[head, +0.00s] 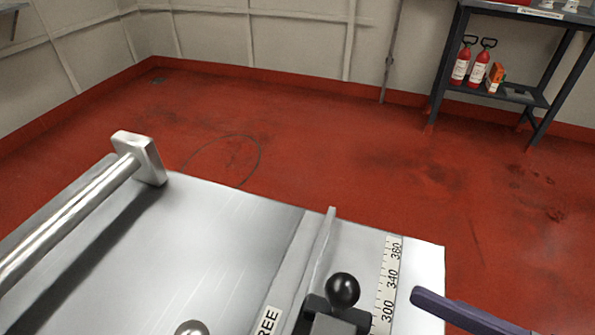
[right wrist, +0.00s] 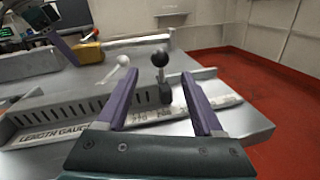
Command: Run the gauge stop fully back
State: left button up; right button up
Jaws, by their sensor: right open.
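The gauge stop is a dark block with a black ball knob (head: 343,290) at the lower edge of the head view, beside a printed scale (head: 388,278) near the marks around 300. In the right wrist view the stop's black knob (right wrist: 160,60) stands upright on its stem. My right gripper (right wrist: 158,74) is open, its purple fingers to either side of the knob in that picture; whether the knob is between them in depth I cannot tell. One finger (head: 460,311) shows right of the scale in the head view. A purple part at upper left (right wrist: 64,46) may be my left gripper.
The stop sits on a metal table (head: 230,220) with a raised rail (head: 318,255) beside it. A thick round bar (head: 75,220) runs along the left. A white-knobbed lever (right wrist: 122,61) and a yellow block (right wrist: 88,52) stand farther left. Red floor lies beyond.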

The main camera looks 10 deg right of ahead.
aim_at(343, 291)
jog(key=x, duration=0.8)
jog(key=shift+w, duration=0.1)
jog(key=shift+c, duration=0.2)
grip_shut()
dwell(0.9)
